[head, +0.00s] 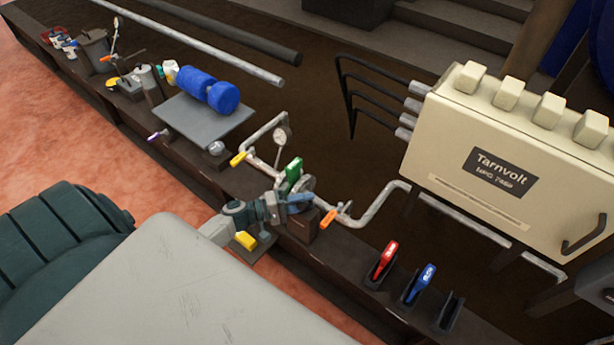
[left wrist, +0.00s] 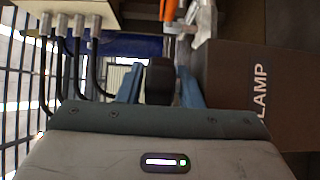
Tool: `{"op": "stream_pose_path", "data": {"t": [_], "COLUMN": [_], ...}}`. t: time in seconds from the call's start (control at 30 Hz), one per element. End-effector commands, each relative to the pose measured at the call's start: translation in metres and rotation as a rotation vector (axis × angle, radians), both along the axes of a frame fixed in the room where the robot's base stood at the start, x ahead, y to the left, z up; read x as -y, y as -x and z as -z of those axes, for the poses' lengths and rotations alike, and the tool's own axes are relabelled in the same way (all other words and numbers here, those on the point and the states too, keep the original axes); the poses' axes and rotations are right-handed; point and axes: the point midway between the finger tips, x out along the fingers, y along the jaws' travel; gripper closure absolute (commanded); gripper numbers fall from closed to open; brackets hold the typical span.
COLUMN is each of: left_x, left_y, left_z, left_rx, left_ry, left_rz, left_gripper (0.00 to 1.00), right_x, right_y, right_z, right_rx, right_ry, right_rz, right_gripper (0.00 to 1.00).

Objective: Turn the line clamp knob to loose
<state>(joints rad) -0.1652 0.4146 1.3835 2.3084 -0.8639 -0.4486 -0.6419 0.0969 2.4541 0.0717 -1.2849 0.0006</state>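The line clamp is a brown block (head: 303,229) on the bench, below the pipe run. In the left wrist view its side (left wrist: 262,85) carries lettering of which "LAMP" shows. A dark knob (left wrist: 159,82) stands between the two blue fingers of my left gripper (left wrist: 159,84). The fingers lie on either side of the knob, very close to it; I cannot tell whether they press on it. In the head view the left gripper (head: 297,202) is at the clamp and largely hides the knob. The knob's setting cannot be read. My right gripper is not in view.
A green-handled valve (head: 293,172) and an orange lever (head: 328,217) are close to the gripper. A yellow part (head: 245,240) lies below the wrist. Red (head: 383,259) and blue (head: 420,283) tools stand in holders at the right. A large Tarnvolt cabinet (head: 470,215) stands behind.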

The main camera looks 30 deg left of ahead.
Motion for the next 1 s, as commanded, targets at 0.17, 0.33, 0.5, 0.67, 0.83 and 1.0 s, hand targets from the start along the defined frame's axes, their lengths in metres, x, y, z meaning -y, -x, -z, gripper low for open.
{"op": "stream_pose_path", "data": {"t": [0.17,0.33,0.5,0.67,0.83,1.0], "left_x": [0.0,0.0,0.001,0.002,0.002,0.001], "left_y": [0.0,0.0,0.0,0.0,0.0,-0.001], "left_z": [0.0,0.0,0.0,0.001,0.001,0.001], "left_rx": [0.0,0.0,0.001,0.003,0.004,0.005], "left_ry": [0.0,0.0,0.001,0.003,0.002,0.002], "left_rz": [0.0,-0.002,-0.03,-0.1,-0.184,-0.245], "left_gripper": [0.93,0.99,0.99,0.99,0.99,0.99], "right_x": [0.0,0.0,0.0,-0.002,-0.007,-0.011], "right_y": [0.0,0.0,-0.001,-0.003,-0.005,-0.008], "right_z": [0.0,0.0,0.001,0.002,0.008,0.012], "right_rx": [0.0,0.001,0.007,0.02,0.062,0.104], "right_ry": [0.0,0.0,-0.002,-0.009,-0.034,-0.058], "right_rz": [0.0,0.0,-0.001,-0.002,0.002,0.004], "right_gripper": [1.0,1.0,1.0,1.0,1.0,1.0]}}
